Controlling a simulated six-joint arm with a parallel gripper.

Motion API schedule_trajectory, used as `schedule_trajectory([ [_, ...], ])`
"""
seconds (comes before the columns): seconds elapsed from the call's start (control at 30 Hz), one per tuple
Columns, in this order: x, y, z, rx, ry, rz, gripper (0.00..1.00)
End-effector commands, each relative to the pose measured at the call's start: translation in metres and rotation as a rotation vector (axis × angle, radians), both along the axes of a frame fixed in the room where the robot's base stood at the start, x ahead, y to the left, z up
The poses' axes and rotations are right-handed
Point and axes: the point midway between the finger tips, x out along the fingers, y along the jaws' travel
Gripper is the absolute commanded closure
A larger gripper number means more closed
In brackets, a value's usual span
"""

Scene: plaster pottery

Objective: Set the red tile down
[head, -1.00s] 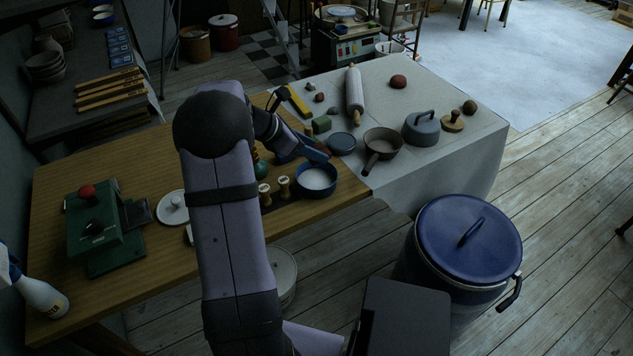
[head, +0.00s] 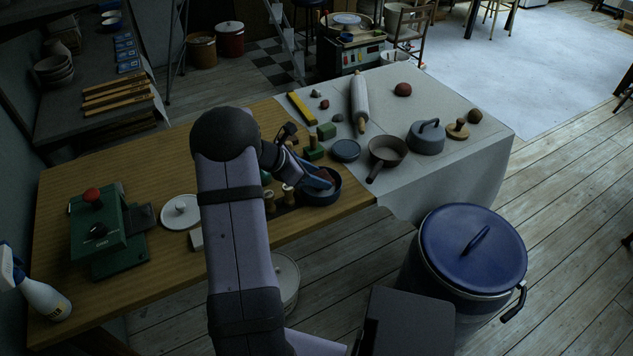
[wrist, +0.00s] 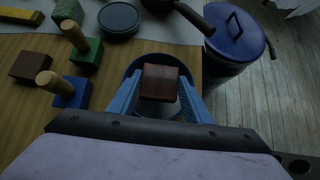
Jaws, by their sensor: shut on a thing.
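The red tile (wrist: 160,82) shows in the wrist view as a dark reddish-brown square between the two blue fingers of my gripper (wrist: 160,98). My gripper is shut on it. The tile is over a round dark blue bowl (wrist: 133,70) with a pale inside. I cannot tell whether the tile touches the bowl. In the head view my gripper (head: 319,178) is at the bowl (head: 322,198), near the table's right end, and a little of the red tile (head: 326,173) shows at the fingers.
Wooden-knobbed stamps, green (wrist: 84,52) and blue (wrist: 72,94), stand left of the bowl, with a brown block (wrist: 29,65). A dark round lid (wrist: 118,19) and a brown pan (head: 386,150) lie beyond. A blue-lidded bin (head: 473,245) stands on the floor at right.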

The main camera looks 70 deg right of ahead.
Motion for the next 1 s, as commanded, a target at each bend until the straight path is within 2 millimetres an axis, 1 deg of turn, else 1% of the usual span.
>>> schedule_trajectory([
  [0.03, 0.0, 0.001, -0.008, 0.003, 0.002, -0.001, 0.84],
  [0.17, 0.0, 0.0, -0.021, 0.002, 0.0, 0.0, 0.84],
  [0.47, 0.0, 0.0, -0.023, -0.001, -0.001, 0.0, 0.84],
  [0.6, 0.0, 0.0, -0.027, 0.0, -0.001, 0.001, 0.84],
  [0.63, 0.0, 0.0, -0.026, 0.001, -0.001, 0.0, 0.5],
  [0.67, 0.0, 0.0, -0.026, 0.001, -0.001, 0.0, 0.47],
  [0.87, 0.0, 0.0, -0.025, 0.001, -0.001, 0.0, 0.47],
  [1.0, 0.002, 0.001, -0.021, 0.0, -0.002, 0.001, 0.47],
])
